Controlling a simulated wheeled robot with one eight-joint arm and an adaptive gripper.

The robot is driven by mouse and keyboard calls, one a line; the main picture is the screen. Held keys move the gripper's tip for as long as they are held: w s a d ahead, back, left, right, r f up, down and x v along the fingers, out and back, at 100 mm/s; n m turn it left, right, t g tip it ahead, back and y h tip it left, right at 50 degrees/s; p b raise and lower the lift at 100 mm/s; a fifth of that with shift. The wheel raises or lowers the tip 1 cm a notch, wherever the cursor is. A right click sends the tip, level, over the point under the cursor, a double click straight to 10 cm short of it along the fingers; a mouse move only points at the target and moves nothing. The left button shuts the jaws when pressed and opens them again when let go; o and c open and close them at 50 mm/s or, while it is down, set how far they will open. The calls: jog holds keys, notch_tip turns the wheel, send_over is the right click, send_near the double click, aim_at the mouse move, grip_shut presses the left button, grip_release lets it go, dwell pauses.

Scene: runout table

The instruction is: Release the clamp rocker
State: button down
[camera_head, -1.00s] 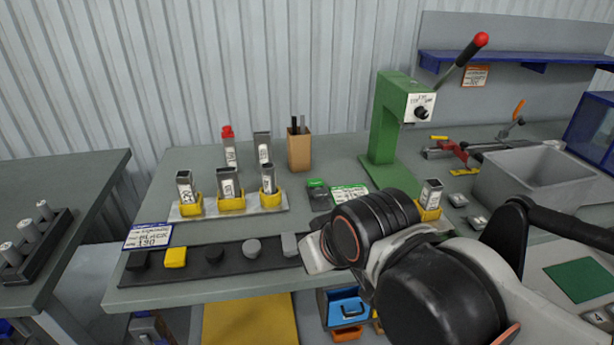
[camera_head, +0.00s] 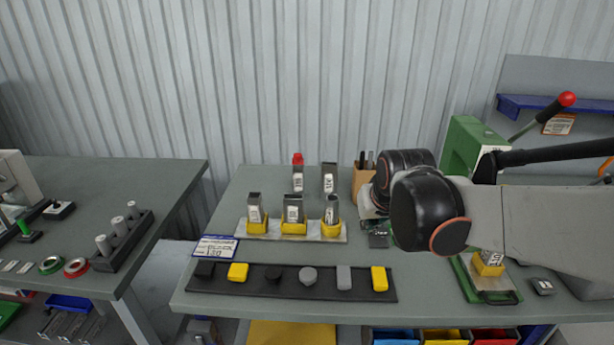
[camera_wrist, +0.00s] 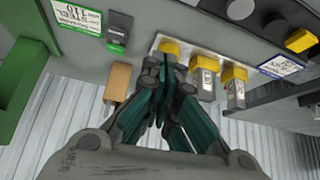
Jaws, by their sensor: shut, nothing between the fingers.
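A small dark block with a green top (camera_wrist: 118,30), which looks like the clamp rocker, stands beside a green-edged label in the wrist view. Its rocker position is too small to tell. In the wrist view the fingertips lie right of the block, overlapping the yellow holders, apart from the block. In the head view my wrist hides most of the gripper.
A plate with three yellow holders (camera_head: 243,228) bearing upright metal tubes stands left of my gripper. A brown cup (camera_wrist: 118,82) is close by. A green press (camera_head: 463,145) with a red-knobbed lever stands right, partly behind my arm. A black strip of blocks (camera_head: 320,290) lines the front.

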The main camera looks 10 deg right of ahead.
jog(key=w+d+f+m+h+p, duration=0.1)
jog(key=w+d+p, duration=0.2)
jog(key=w+d, duration=0.7)
jog(key=shift+d+f, duration=0.4)
jog(key=shift+d, duration=0.1)
jog(key=b, duration=0.3)
send_over(380, 230)
jog(key=w, duration=0.1)
notch_tip(380, 230, down, 9)
jog(key=shift+d+r, duration=0.1)
jog(key=shift+d, duration=0.05)
jog(key=shift+s+f+b, duration=0.2)
jog(key=shift+f, duration=0.4)
jog(key=shift+s+f+b, duration=0.15)
jog(key=shift+f+b, duration=0.05)
jog(key=shift+f, duration=0.35)
jog(key=shift+s+f, duration=0.15)
jog(key=shift+f, duration=0.4)
